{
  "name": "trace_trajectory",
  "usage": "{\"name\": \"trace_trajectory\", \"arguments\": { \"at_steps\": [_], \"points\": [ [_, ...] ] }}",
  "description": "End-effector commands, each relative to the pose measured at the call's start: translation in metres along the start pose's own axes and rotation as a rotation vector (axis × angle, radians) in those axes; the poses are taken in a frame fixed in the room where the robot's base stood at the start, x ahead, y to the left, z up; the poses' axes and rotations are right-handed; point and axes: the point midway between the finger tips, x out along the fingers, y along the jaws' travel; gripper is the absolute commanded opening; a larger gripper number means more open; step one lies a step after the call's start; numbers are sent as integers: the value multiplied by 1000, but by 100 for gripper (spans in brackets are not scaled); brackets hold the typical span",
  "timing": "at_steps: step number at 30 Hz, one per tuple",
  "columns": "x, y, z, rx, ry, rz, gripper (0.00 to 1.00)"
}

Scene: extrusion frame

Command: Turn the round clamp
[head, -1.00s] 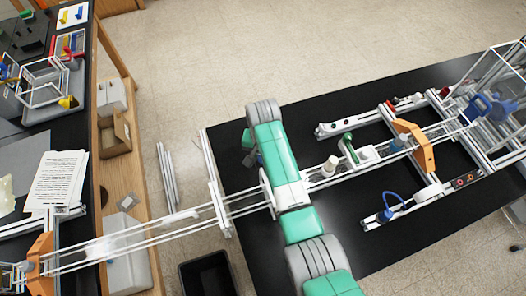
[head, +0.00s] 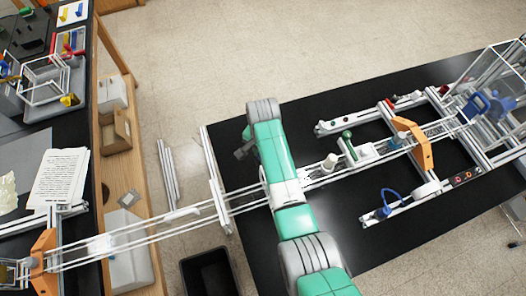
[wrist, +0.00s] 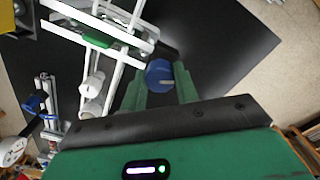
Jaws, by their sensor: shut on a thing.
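A round blue piece (wrist: 160,73), which looks like the round clamp, sits between the green fingers of my gripper (wrist: 160,82) in the wrist view. The fingers are shut on its two sides. A slot-like mark shows on its face. In the head view my gripper (head: 243,150) is a small dark shape left of my teal arm, and the arm hides most of what lies beneath it. I cannot tell how far the clamp is turned.
Long metal rails (head: 150,228) run under my arm. An orange bracket (head: 419,146), a green-knobbed lever (head: 348,145) and a blue hooked part (head: 390,203) stand to the right. A black bin (head: 208,272) is below.

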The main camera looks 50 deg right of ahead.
Motion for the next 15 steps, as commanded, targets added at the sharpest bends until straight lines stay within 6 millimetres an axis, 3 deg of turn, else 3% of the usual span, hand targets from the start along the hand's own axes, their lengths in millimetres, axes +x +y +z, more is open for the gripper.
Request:
{"name": "trace_trajectory", "arguments": {
  "at_steps": [4, 5, 8, 15],
  "points": [
    [-1, 0, -1, 0, 2, -1, 7],
    [-1, 0, -1, 0, 2, -1, 32],
    [-1, 0, -1, 0, 2, -1, 52],
    [-1, 0, 0, -1, 1, 0, 52]
  ]
}}
